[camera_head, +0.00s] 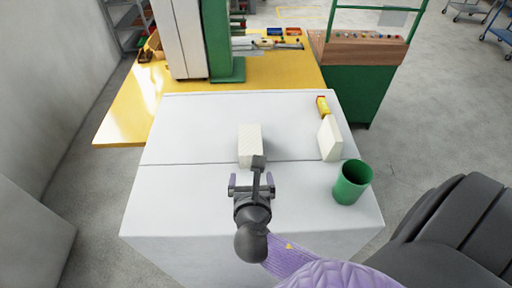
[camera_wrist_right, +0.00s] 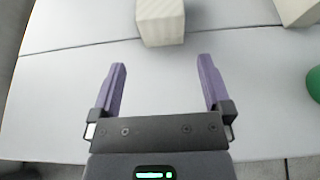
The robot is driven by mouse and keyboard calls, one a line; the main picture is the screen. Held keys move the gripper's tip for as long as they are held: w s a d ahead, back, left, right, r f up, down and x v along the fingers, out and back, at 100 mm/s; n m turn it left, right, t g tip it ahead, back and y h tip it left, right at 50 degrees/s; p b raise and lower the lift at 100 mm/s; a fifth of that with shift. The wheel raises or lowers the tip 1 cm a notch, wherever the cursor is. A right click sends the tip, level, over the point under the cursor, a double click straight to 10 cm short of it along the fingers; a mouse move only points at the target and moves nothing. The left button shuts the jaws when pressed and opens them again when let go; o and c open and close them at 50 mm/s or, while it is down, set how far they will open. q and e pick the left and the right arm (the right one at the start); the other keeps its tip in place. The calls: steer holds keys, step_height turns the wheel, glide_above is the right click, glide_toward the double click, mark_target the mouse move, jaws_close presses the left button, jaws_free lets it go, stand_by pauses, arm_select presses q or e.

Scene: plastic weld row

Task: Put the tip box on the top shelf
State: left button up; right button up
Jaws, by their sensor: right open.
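A cream, finely ribbed box (camera_head: 249,140), which may be the tip box, stands on the white cabinet top near its middle. It also shows at the top of the right wrist view (camera_wrist_right: 161,22). My right gripper (camera_head: 251,182) is open and empty on the near side of this box, its fingers pointing towards it and apart from it. The purple fingers show spread in the right wrist view (camera_wrist_right: 162,66). A grey shelf rack (camera_head: 127,18) is partly visible at the far upper left; I cannot tell whether it has the task's top shelf. My left gripper is not in view.
A second pale box (camera_head: 330,139), a small yellow and red box (camera_head: 322,106) and a green cup (camera_head: 352,182) stand along the right side of the white top (camera_head: 190,200). Its left side is clear. A yellow table (camera_head: 125,117) with a green machine column lies behind.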

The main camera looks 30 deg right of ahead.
mark_target(250, 160)
steer(key=shift+w+d+f, duration=0.3)
steer(key=shift+w+d, duration=0.05)
steer(key=shift+d, duration=0.1)
steer(key=b+x, duration=0.1)
steer(key=x, duration=0.5)
steer(key=shift+w+a+f, duration=0.15)
steer(key=shift+w, duration=0.05)
steer(key=shift+b+x, duration=0.3)
steer(key=shift+x, duration=0.7)
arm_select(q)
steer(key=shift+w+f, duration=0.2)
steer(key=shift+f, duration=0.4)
arm_select(e)
steer(key=shift+w+f, duration=0.15)
steer(key=shift+w, duration=0.1)
